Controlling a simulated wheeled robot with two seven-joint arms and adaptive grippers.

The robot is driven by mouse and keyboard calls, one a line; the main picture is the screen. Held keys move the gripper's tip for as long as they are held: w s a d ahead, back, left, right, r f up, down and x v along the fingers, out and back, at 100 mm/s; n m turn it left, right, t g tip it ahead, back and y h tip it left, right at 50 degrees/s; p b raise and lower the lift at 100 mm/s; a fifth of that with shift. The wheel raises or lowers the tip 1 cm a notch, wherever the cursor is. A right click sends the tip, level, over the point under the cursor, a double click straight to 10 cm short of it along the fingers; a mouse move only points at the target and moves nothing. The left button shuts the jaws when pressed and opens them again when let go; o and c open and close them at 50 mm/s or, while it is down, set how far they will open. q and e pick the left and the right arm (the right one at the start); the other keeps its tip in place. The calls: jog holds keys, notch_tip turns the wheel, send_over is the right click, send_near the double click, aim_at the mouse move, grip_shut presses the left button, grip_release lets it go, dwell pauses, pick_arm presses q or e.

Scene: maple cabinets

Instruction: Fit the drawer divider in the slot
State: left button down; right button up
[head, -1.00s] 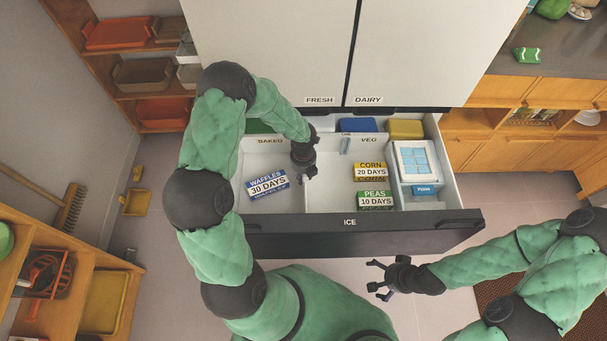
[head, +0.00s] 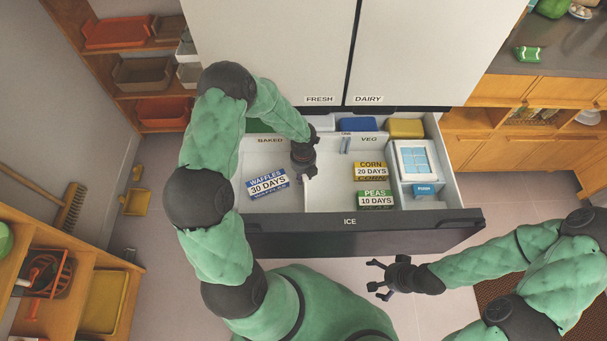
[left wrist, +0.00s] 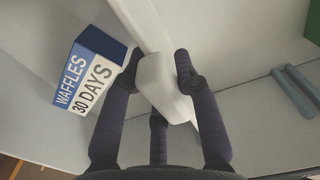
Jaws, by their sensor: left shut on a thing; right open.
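The drawer divider (left wrist: 160,80) is white; in the left wrist view its raised middle sits between my left fingers. In the head view its lower part shows as a thin pale panel (head: 304,197) in the freezer drawer (head: 350,221). My left gripper (head: 309,176) is shut on it. Two blue rails (head: 346,145) stand at the drawer's back wall, right of my left gripper; they also show in the left wrist view (left wrist: 296,91). I cannot tell whether the divider's lower edge touches the floor. My right gripper (head: 378,278) is open and empty, outside the drawer front.
A waffles box (head: 267,185) lies left of the divider. Corn (head: 370,170) and peas (head: 375,199) boxes lie to its right. An ice tray bin (head: 415,165) fills the drawer's right end. The drawer floor between divider and vegetable boxes is clear.

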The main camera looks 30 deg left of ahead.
pick_arm(q)
jog(key=shift+f, duration=0.15)
dwell(0.7)
jog(key=c, duration=0.9)
grip_release()
jog(key=shift+o, duration=0.2)
notch_tip(320, 180, up, 12)
jog(key=shift+r, duration=0.1)
